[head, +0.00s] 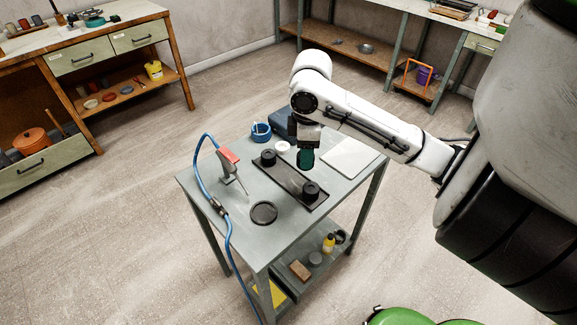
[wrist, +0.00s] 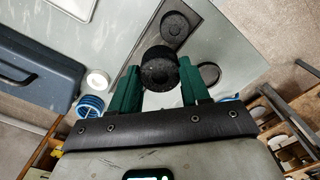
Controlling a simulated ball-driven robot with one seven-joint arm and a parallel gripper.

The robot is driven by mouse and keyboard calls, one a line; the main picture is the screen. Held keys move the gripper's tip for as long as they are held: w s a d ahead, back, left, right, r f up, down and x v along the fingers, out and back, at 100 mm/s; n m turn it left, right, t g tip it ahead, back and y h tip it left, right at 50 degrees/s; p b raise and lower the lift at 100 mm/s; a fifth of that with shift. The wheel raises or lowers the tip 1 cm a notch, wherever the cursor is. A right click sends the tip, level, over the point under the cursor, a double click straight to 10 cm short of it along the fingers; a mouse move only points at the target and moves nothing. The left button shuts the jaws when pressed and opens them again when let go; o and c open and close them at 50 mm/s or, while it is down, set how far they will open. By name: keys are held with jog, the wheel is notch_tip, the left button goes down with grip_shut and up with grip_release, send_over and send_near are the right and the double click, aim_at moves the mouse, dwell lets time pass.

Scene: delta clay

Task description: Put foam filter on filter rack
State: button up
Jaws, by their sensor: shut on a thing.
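My gripper (head: 306,166) is above the small table, over the dark rack. In the wrist view, its green fingers (wrist: 159,70) are shut on a black round piece (wrist: 158,73), apparently the foam filter. The head view does not show this piece clearly behind the fingers. The filter rack (head: 288,181) is a long dark plate lying on the table. Two black cylinders stand on it, one at the far left end (head: 268,158) and one at the near right end (head: 311,191). In the wrist view, one cylinder (wrist: 176,28) shows on the rack; the held piece hides the rack's other end.
A black disc (head: 264,213) lies on the table left of the rack. A red-topped tool (head: 230,164) with a blue hose stands at the left. A blue ring (head: 261,132), white roll (head: 283,147) and blue case (head: 285,123) are behind. A pale board (head: 350,158) lies right.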

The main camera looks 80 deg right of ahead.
jog(key=w+f, duration=0.1)
jog(key=f, duration=0.1)
jog(key=w+d+f, duration=0.1)
jog(key=w+f, duration=0.1)
jog(key=w+d+f, duration=0.1)
jog(key=w+f, duration=0.1)
jog(key=shift+d, duration=0.15)
jog(key=shift+d+f, duration=0.1)
jog(key=shift+f, duration=1.5)
jog(key=shift+f, duration=0.2)
jog(key=o, duration=1)
jog(key=shift+o, duration=0.2)
notch_tip(320, 180, up, 12)
jog(key=shift+r, duration=0.2)
